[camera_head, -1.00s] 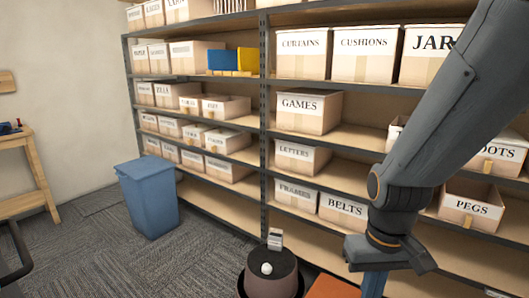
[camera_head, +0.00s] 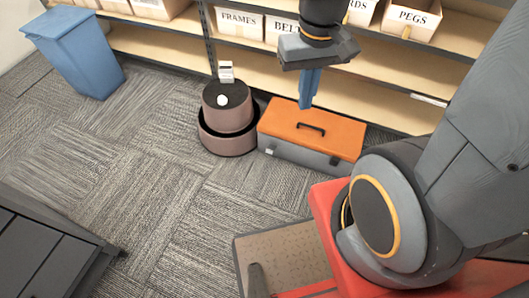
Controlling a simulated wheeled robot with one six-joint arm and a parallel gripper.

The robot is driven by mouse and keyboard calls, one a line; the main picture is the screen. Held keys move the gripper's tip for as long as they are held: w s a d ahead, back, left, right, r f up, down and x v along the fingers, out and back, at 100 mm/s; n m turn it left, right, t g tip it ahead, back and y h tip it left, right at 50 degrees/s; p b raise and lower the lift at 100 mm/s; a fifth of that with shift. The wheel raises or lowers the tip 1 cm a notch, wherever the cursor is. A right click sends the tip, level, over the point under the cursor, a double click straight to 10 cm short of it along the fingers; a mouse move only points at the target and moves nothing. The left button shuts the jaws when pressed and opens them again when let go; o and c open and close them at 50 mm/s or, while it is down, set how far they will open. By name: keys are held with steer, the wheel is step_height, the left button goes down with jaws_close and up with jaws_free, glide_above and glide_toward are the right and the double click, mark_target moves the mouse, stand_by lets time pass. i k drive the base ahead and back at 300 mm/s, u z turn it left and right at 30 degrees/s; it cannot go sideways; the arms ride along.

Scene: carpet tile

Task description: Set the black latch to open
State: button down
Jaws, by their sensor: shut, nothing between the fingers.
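I cannot make out a black latch for certain in the head view. A toolbox with an orange lid (camera_head: 285,119) and grey body stands on the carpet at the foot of the shelves. The lid looks closed, with a black handle (camera_head: 311,127) on top. A small pale catch (camera_head: 271,151) shows on its front. My gripper (camera_head: 308,103) has blue fingers that point down and are shut, with nothing between them. In the picture it is just above the far edge of the orange lid; I cannot tell its height or whether it touches.
A brown round two-tier object (camera_head: 228,120) with a white knob and small upright card stands left of the toolbox. A shelf rack (camera_head: 160,45) with labelled boxes runs behind. A blue bin (camera_head: 80,50) is at upper left, a dark slatted thing (camera_head: 45,250) at lower left. Carpet between is clear.

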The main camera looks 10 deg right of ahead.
mark_target(335, 160)
steer(key=k, duration=0.5)
steer(key=z, duration=1.4)
steer(key=i, duration=0.5)
steer(key=u, duration=0.7)
steer(key=k, duration=0.5)
steer(key=z, duration=0.35)
steer(key=i, duration=0.45)
steer(key=z, duration=0.1)
